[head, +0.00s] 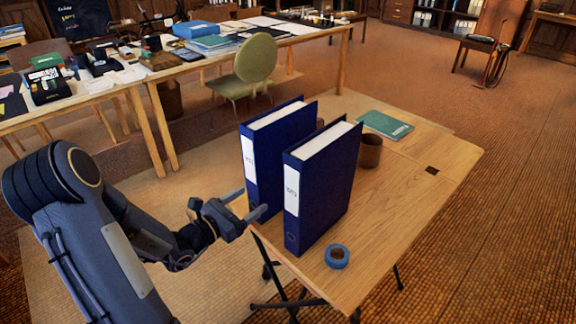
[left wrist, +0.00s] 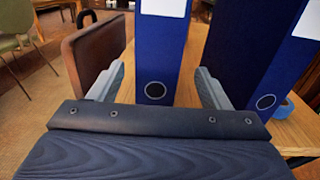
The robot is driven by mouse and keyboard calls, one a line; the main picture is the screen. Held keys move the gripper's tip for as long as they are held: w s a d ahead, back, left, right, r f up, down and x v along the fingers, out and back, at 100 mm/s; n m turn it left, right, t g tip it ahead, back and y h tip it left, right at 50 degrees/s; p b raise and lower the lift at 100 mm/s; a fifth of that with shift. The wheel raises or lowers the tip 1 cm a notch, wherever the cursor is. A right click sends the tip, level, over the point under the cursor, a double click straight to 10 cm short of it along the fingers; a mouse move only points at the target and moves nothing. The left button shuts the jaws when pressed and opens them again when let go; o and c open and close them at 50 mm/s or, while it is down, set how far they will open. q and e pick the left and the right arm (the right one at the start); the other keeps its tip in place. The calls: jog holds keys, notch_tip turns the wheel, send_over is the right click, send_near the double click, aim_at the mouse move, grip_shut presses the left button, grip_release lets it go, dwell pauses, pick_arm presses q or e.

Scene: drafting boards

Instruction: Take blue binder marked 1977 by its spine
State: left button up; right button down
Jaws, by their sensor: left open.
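Two blue binders stand upright side by side on the wooden table. The left binder (head: 264,171) has a white spine label that is too small to read surely. The right binder (head: 322,200) has a similar label, also not clearly legible. My left gripper (head: 245,204) is open and empty at the lower spine of the left binder. In the left wrist view the left binder (left wrist: 157,60) shows between the two fingers of the gripper (left wrist: 157,84), with its round finger hole low down. Contact cannot be told. The right binder (left wrist: 243,50) shows beyond the right finger.
A blue tape roll (head: 337,256) lies before the right binder. A brown cup (head: 370,151) and green book (head: 385,124) are behind. A brown case-like panel (left wrist: 97,50) stands left of the left binder. The table's right side is mostly clear.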

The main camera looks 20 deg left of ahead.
pick_arm(q)
jog(key=shift+w+d, duration=0.25)
jog(key=shift+w, duration=0.25)
jog(key=x, duration=0.4)
jog(key=r+x, duration=0.1)
jog(key=x, duration=0.1)
jog(key=shift+w, duration=0.45)
jog(key=c, duration=1.4)
jog(key=shift+c, duration=0.5)
jog(key=shift+r, duration=0.1)
